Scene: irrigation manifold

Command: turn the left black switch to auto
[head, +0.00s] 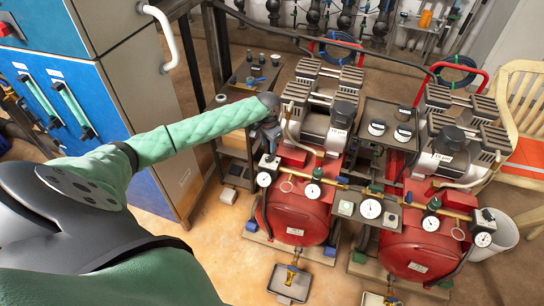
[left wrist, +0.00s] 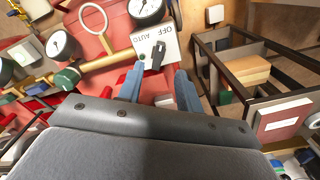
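The left black switch (left wrist: 158,56) shows in the left wrist view on a pale plate (left wrist: 171,48) marked OFF and AUTO. Its narrow handle stands roughly upright in that picture, with its upper end towards the lettering; which mark it points at I cannot tell. My left gripper (left wrist: 160,72) is open, its two blue fingers apart, one towards each side of the switch's near end. Nothing is held between them, and contact is not clear. In the head view my left gripper (head: 270,146) is above the left red compressor (head: 298,212), by its left edge. My right gripper is not in view.
A second red compressor (head: 425,247) stands to the right. Gauges and brass pipes lie close to the plate, including a dial gauge (left wrist: 147,8). A dark-framed rack (left wrist: 213,75) stands beside it. A blue cabinet (head: 60,90) is at the left.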

